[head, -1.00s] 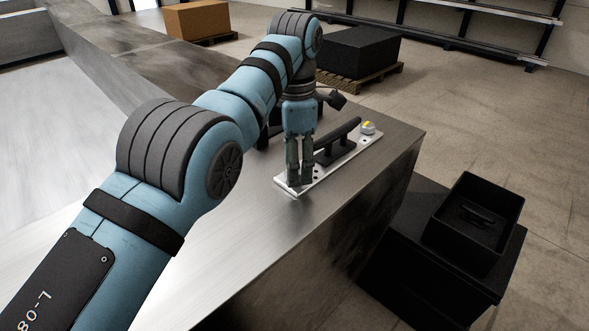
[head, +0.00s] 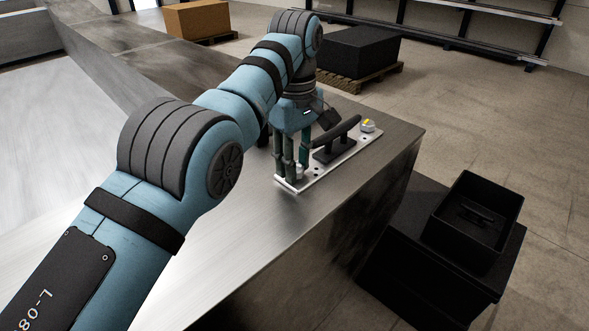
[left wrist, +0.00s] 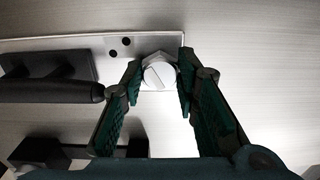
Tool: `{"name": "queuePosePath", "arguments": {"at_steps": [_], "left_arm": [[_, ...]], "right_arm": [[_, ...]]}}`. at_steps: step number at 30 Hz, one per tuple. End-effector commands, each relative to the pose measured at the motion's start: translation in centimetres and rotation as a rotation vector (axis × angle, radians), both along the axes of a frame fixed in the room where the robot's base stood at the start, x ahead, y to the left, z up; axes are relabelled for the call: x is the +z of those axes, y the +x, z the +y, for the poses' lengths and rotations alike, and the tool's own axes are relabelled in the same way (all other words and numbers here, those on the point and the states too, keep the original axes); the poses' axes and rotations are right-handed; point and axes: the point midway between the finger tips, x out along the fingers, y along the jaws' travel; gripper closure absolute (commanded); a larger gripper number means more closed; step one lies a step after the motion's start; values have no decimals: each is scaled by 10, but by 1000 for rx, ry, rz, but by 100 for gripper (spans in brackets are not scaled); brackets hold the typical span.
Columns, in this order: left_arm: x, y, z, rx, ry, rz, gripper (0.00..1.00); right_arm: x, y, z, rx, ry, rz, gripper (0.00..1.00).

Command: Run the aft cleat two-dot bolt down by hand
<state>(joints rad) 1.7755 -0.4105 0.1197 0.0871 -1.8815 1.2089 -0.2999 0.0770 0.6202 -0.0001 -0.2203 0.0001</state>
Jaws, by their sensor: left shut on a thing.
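The aft cleat, a black horned bar (head: 338,133), stands on a pale metal plate (head: 322,172) near the deck's edge. In the left wrist view the cleat (left wrist: 50,82) lies to the left. The two-dot bolt (left wrist: 159,72), a silver hex head with a slot, sits at the plate's near end beside two dark dots (left wrist: 119,48). My left gripper (head: 292,172) points down and is shut on this bolt, one finger on each side. The fingers also show in the left wrist view (left wrist: 159,85). My right gripper is not in view.
Another bolt with a yellow mark (head: 368,126) stands at the plate's far end. A black bin (head: 450,233) with dark pieces inside stands on a dark block at the right. A dark object (left wrist: 40,152) shows at lower left in the wrist view. The deck in front is clear.

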Motion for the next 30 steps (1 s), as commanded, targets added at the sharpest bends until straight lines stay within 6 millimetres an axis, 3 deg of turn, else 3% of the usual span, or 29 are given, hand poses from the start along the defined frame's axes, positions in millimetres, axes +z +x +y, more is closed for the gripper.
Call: {"name": "queuePosePath", "arguments": {"at_steps": [5,7,12,16,26,30], "left_arm": [[2,3,0,-12,-2,-13,96],[2,3,1,-111,-2,-13,96],[2,3,1,-658,1,-13,96],[2,3,0,-975,4,-13,96],[1,3,0,-1068,4,-13,96],[1,2,0,-1391,5,-11,96]], "right_arm": [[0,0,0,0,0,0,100],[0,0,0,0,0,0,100],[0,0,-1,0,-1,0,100],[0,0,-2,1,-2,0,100],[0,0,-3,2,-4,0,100],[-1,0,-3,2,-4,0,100]]}}
